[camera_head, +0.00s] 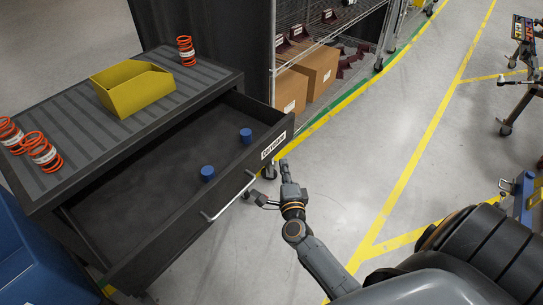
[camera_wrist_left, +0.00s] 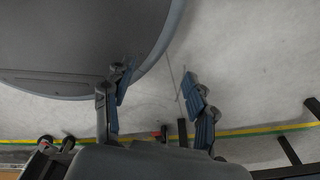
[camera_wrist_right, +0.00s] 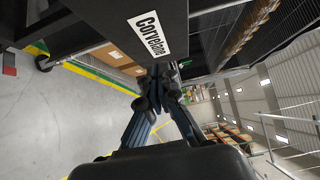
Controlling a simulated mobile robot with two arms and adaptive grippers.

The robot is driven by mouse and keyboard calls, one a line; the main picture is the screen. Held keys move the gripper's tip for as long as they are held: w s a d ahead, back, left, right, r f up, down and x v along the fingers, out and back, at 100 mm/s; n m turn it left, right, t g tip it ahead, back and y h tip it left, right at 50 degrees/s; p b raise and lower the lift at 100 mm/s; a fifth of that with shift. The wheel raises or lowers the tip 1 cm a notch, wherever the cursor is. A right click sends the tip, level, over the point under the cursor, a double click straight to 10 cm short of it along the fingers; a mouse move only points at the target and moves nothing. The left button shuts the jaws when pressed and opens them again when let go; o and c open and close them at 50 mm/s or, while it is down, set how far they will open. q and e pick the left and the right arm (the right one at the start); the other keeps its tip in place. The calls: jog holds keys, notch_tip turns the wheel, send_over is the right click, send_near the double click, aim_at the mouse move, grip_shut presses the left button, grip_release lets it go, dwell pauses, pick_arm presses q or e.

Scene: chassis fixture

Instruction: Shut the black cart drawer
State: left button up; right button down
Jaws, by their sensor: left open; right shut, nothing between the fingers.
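The black cart's drawer (camera_head: 235,182) is pulled open, its dark front facing my right arm. The front carries a silver bar handle (camera_head: 230,196) and a white label (camera_head: 273,146); the label also shows close up in the right wrist view (camera_wrist_right: 149,35). Two blue cylinders (camera_head: 207,173) (camera_head: 246,136) stand inside the drawer. My right gripper (camera_head: 285,166) is shut and empty, just outside the front near its label end; whether it touches is unclear. My left gripper (camera_wrist_left: 155,98) is open and empty over the floor, out of the head view.
On the cart's ribbed top (camera_head: 80,127) are a yellow bin (camera_head: 133,90) and several orange springs (camera_head: 186,51). A wire rack with cardboard boxes (camera_head: 318,68) stands beyond the cart. A blue object (camera_head: 30,255) is at lower left.

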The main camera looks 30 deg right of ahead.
aim_at(270, 148)
pick_arm(q)
jog(key=shift+s+a, duration=0.45)
jog(key=shift+s, duration=0.1)
pick_arm(e)
jog(key=shift+w+a, duration=0.15)
jog(key=shift+w, duration=1.3)
jog(key=shift+w+a, duration=0.15)
jog(key=shift+w, duration=1.25)
jog(key=shift+w, duration=0.1)
